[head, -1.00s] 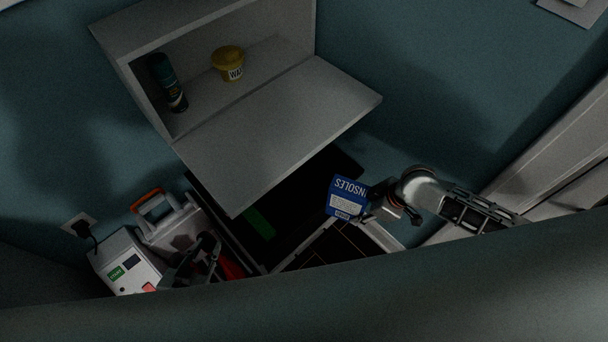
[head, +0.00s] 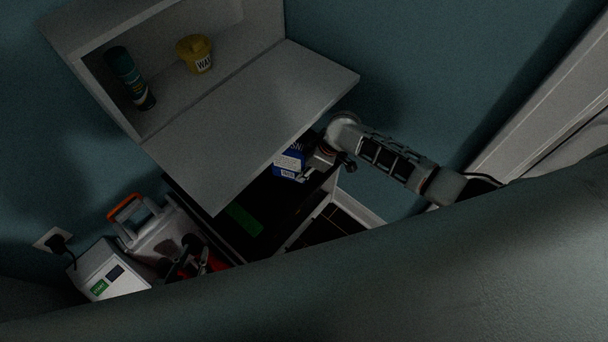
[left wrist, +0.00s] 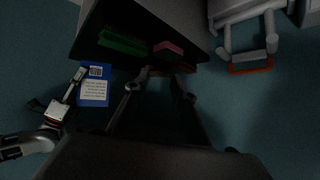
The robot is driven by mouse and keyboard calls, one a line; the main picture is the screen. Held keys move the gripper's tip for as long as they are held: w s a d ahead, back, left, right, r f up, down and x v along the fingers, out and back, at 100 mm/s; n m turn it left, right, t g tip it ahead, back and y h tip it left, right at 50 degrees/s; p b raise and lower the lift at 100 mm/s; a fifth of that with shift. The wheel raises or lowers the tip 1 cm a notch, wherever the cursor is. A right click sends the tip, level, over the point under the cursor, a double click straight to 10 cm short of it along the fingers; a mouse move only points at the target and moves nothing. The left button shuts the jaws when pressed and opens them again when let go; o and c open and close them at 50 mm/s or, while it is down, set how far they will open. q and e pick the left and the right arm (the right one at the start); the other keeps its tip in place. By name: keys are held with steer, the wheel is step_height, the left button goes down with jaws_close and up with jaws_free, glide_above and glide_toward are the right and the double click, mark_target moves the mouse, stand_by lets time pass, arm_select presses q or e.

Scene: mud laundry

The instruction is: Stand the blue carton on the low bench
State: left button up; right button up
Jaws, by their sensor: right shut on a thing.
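The blue carton (head: 287,166) with a white label is held in my right gripper (head: 305,170). In the head view it appears over the far right part of the dark low bench (head: 268,193), partly hidden under the cabinet flap. In the left wrist view the carton (left wrist: 94,91) shows beside the bench's left end, with my right gripper (left wrist: 76,78) shut on its edge. I cannot tell whether it touches the bench. My left gripper (left wrist: 158,90) has its fingers apart and empty, below the bench's front edge in its wrist view.
The open cabinet flap (head: 250,120) overhangs the bench. A green item (head: 243,218) lies on the bench; a pink item (left wrist: 168,47) shows in the left wrist view. A handled caddy (head: 150,235) and white box (head: 108,270) stand left. A yellow tub (head: 195,55) and spray can (head: 132,80) are shelved.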

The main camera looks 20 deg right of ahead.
step_height(320, 180, down, 4)
steer(key=shift+s+f+b, duration=0.1)
steer(key=shift+f+b, duration=0.1)
steer(key=shift+b, duration=0.6)
steer(key=shift+w+a+f, duration=0.1)
steer(key=shift+w+f, duration=0.1)
steer(key=shift+f, duration=0.05)
steer(key=shift+r, duration=0.15)
steer(key=o, duration=1.1)
steer(key=shift+o, duration=0.2)
